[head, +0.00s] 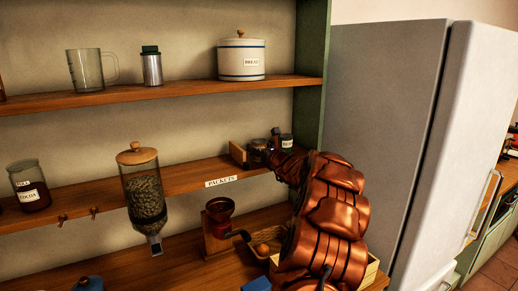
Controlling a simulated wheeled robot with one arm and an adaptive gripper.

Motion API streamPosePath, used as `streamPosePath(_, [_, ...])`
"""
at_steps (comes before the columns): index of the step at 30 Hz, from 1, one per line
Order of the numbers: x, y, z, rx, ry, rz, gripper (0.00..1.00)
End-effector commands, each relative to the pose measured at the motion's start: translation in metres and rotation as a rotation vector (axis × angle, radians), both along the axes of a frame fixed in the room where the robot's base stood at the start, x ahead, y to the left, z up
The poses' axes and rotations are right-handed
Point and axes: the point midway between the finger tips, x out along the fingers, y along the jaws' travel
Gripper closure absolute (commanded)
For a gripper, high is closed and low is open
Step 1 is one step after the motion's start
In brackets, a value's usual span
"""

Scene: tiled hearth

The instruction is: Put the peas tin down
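My copper-coloured arm reaches from the lower right to the middle shelf. My gripper (274,147) is at the right end of that shelf, small and partly hidden by my own arm. A small dark tin or jar (257,147) with a pale band shows just left of my gripper, touching or very close to it. A dark jar with a pale label (287,142) stands just right of it. I cannot read either label, so I cannot tell which, if either, is the peas tin. I cannot tell whether the fingers are open or shut.
A wooden divider (238,153) stands left of my gripper on the middle shelf (190,178), above a "PACKETS" label. A hanging dispenser (146,190), a cocoa jar (31,187) and a grinder (219,228) are further left. A fridge (385,130) stands right.

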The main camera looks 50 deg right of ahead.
Motion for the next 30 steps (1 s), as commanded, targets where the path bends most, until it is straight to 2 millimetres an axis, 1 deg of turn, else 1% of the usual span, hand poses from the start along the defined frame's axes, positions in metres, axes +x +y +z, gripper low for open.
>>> streamPosePath(1, [0.000,0.000,0.000,0.000,0.000,0.000,0.29])
streamPosePath(5, [0.000,0.000,0.000,0.001,0.000,0.000,0.15])
streamPosePath(14, [0.000,0.000,0.001,0.001,0.000,-0.001,0.15])
streamPosePath(18, [-0.001,-0.001,0.006,0.001,0.000,-0.002,0.15])
streamPosePath(23, [-0.015,0.003,0.003,0.001,-0.003,-0.004,0.15])
streamPosePath(30, [-0.043,0.012,0.003,0.003,-0.004,-0.003,0.15])
